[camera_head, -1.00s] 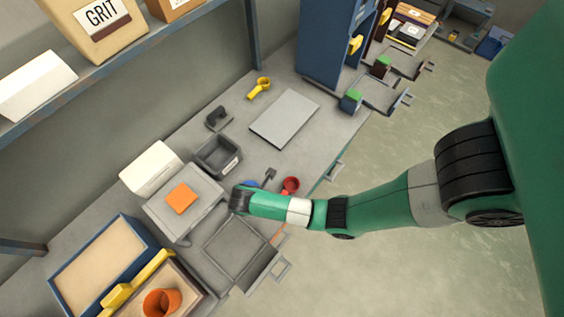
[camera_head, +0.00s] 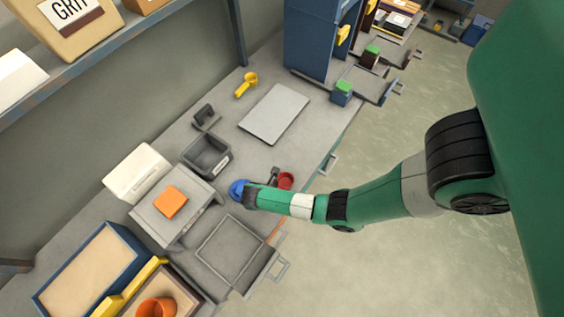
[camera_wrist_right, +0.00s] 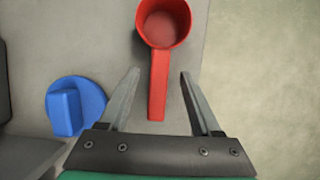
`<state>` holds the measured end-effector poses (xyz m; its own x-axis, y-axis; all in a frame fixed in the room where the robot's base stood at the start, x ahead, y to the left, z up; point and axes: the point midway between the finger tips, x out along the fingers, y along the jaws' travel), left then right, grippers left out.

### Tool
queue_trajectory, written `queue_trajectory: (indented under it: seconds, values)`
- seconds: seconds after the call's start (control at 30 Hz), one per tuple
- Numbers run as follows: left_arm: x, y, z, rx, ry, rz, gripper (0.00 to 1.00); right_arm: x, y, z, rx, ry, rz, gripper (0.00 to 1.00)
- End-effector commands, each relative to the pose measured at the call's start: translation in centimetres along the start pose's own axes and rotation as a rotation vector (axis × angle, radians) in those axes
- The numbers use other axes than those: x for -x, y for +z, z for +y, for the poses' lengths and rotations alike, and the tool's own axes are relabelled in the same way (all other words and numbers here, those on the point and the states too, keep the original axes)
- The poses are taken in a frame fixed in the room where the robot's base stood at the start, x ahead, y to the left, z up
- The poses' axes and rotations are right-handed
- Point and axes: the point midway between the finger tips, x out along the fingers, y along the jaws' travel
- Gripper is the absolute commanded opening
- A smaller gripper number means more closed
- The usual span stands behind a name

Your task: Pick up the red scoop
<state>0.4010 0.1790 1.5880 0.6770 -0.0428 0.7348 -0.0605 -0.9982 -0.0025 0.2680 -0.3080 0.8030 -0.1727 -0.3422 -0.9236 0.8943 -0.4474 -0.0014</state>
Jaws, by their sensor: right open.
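The red scoop (camera_head: 286,181) lies on the grey bench near its front edge, partly hidden by my right arm in the head view. In the right wrist view the red scoop (camera_wrist_right: 160,60) has its round cup at the top and its handle pointing down between the fingers. My right gripper (camera_wrist_right: 157,80) is open, with one finger on each side of the handle and a visible gap on both sides. My left gripper does not show.
A blue knob-like piece (camera_wrist_right: 75,106) is left of the scoop. A grey bin (camera_head: 206,156), a flat grey plate (camera_head: 274,114) and a yellow scoop (camera_head: 246,84) are on the bench. A box with an orange pad (camera_head: 170,201) stands left of my gripper.

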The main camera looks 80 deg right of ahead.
Motion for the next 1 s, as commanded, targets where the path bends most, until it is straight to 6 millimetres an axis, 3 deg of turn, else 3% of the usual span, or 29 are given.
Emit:
queue_trajectory:
  seconds: [0.07, 0.3, 0.67, 1.0]
  values:
    - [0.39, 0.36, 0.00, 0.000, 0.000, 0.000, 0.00, -0.95, -0.06, 0.01, 0.000, 0.000, 0.000, 0.65]
    - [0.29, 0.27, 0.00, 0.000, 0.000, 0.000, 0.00, -0.96, -0.01, 0.04, 0.000, 0.001, 0.000, 0.63]
    - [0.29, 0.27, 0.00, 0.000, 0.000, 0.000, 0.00, -0.93, -0.02, 0.04, 0.000, 0.001, 0.000, 0.00]
    - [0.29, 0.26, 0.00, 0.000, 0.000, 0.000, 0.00, -0.91, -0.01, 0.06, 0.000, 0.001, 0.000, 0.00]
